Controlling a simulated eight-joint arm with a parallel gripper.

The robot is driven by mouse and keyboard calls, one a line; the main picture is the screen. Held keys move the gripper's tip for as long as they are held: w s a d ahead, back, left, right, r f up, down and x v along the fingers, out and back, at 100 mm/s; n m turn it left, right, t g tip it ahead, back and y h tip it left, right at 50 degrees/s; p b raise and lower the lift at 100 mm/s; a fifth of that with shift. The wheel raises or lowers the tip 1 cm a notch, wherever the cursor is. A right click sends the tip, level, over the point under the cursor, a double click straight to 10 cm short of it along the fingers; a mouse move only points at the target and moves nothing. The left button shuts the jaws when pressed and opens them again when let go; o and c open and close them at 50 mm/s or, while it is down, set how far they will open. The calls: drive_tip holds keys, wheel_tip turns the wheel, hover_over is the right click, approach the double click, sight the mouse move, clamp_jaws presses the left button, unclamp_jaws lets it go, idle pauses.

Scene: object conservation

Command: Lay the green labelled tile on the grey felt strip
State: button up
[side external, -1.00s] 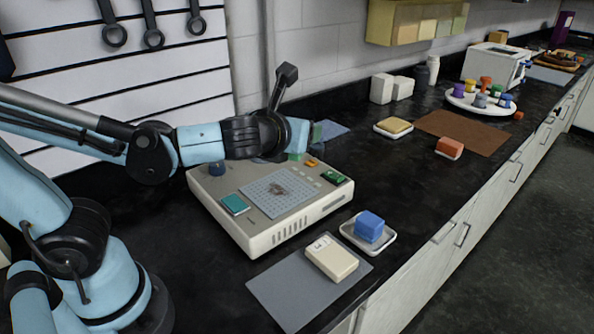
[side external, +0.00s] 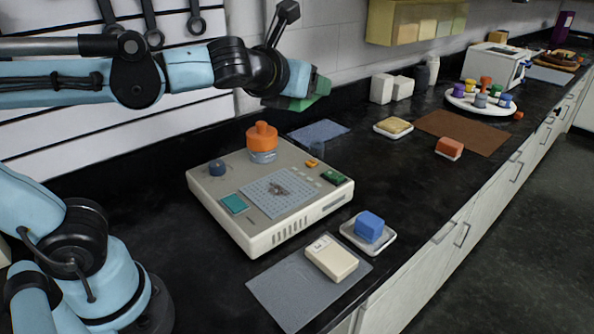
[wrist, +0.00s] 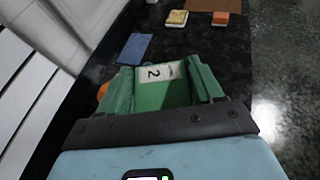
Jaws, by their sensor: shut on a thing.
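The green labelled tile (wrist: 163,92) shows in the wrist view between my fingers, its white label marked with a 2. My gripper (side external: 308,96) is shut on it, raised in the air above the back of the bench, behind the grey-white device. The tile and fingers are both green and hard to separate in the side external view. The grey felt strip (side external: 285,297) lies flat at the bench's front edge. A cream block (side external: 331,258) with a marked top rests on its upper right part.
The device (side external: 270,225) carries an orange-capped jar (side external: 262,142). A blue block (side external: 369,226) sits on a white dish right of the strip. A blue-grey cloth (side external: 320,130) lies behind the device. A brown mat (side external: 480,133) is farther back.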

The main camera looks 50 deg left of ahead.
drive_tip(key=w+a+f+n+g+y, duration=0.1)
drive_tip(key=a+f+n+g+y, duration=0.4)
drive_tip(key=f+n+y, duration=0.15)
drive_tip(key=n+g+y, duration=0.2)
drive_tip(key=n+g, duration=0.5)
hover_over(275, 187)
drive_tip(key=shift+f, duration=2.95)
drive_tip(key=shift+f, duration=4.8)
drive_tip(key=shift+f, duration=0.2)
drive_tip(key=o, duration=1.3)
